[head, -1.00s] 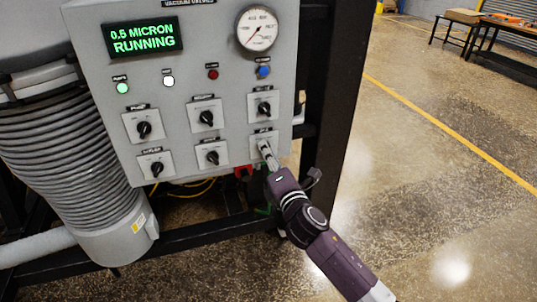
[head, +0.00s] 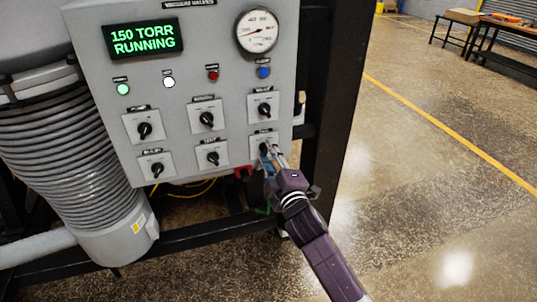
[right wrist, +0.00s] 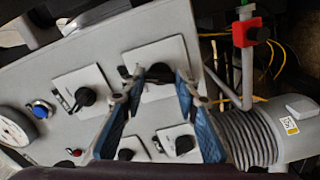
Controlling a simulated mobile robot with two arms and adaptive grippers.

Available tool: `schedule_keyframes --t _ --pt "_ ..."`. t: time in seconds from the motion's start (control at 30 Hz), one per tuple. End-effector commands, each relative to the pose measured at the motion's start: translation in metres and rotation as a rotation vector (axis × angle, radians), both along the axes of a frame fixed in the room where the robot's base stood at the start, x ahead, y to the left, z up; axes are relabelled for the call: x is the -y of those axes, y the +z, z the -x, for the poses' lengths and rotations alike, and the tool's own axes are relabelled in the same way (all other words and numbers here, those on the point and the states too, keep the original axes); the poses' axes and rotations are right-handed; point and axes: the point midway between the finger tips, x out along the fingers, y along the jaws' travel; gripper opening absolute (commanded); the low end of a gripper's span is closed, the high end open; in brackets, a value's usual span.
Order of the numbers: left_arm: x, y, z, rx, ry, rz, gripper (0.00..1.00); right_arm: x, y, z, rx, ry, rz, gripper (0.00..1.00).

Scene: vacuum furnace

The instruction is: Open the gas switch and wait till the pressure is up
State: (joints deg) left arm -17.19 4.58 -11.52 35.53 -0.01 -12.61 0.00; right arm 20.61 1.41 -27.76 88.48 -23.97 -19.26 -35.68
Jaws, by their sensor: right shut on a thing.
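The grey control panel's lower right switch (head: 263,148), on a white plate, is the one at my right gripper; its label is too small to read. My right gripper (head: 270,150) is shut on this switch's black knob. In the right wrist view the knob (right wrist: 158,74) sits between the two blue-padded fingers of my right gripper (right wrist: 159,78). The green display (head: 143,39) reads "150 TORR RUNNING". My left gripper is not in view.
Several other black switches, such as the upper right one (head: 264,110), sit close by. A row of coloured buttons lies above them, including a blue one (head: 263,72). A dark frame post (head: 335,110) stands right of the panel.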

Motion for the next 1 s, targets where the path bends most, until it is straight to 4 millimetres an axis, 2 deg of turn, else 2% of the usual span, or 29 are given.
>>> schedule_keyframes --t 0.33,0.9,0.93,1.0 --pt "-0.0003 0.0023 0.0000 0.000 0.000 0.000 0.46 0.0003 -0.0015 0.0001 -0.049 -0.001 -0.140 0.04" --pt "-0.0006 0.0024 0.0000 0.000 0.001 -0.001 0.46 0.0003 -0.0020 0.0001 -0.059 -0.001 -0.169 0.04" --pt "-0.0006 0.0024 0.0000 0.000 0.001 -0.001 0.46 0.0003 -0.0020 0.0001 -0.059 -0.001 -0.169 0.32" --pt "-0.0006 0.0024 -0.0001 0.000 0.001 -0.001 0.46 0.0002 -0.0020 0.0002 -0.058 -0.001 -0.168 0.40"
